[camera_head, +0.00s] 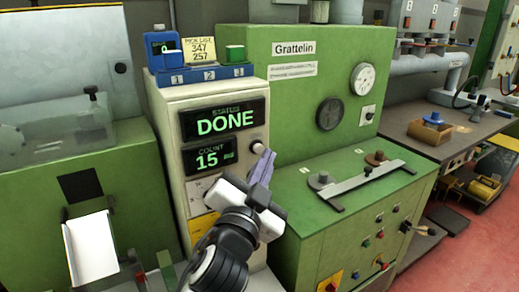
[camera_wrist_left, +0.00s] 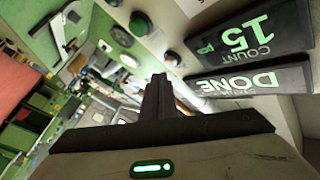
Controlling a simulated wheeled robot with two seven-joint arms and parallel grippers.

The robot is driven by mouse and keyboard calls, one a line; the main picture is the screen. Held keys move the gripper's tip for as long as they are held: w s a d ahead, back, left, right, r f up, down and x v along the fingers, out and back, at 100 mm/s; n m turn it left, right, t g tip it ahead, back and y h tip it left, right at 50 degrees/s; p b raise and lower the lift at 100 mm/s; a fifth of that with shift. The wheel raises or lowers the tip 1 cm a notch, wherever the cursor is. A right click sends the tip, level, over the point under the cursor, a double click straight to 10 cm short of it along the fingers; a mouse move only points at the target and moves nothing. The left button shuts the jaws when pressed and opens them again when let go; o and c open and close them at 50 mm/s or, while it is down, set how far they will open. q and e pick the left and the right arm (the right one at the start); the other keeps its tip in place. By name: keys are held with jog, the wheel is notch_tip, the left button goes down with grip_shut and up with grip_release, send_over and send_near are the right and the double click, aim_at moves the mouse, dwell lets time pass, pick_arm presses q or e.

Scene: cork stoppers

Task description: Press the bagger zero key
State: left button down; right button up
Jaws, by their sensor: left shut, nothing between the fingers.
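The bagger is a pale cabinet (camera_head: 172,110) with a lit display reading "STATUS DONE" (camera_head: 225,120) and another reading "COUNT 15" (camera_head: 209,158). A round pale button (camera_head: 258,147) sits to the right of the displays. No zero label is readable. My left gripper (camera_head: 267,153) is shut and empty, in front of the panel just below and right of the pale button. Contact cannot be told. My right gripper is out of view.
A blue tray (camera_head: 205,76) with numbered slots sits on top of the cabinet, with a yellow note (camera_head: 199,50). A green machine (camera_head: 300,105) with gauges stands to the right. A white chute (camera_head: 90,250) is at lower left.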

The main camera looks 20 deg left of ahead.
pick_arm(q)
jog(key=shift+w+a, duration=0.3)
jog(key=shift+a, duration=0.05)
jog(key=shift+w+a, duration=0.25)
jog(key=shift+a, duration=0.1)
dwell(0.8)
jog(key=shift+d, duration=0.1)
jog(key=shift+s+d, duration=0.55)
jog(key=shift+d, duration=0.05)
jog(key=s+d, duration=0.1)
jog(key=d, duration=0.1)
jog(key=s+d, duration=0.2)
dwell(0.6)
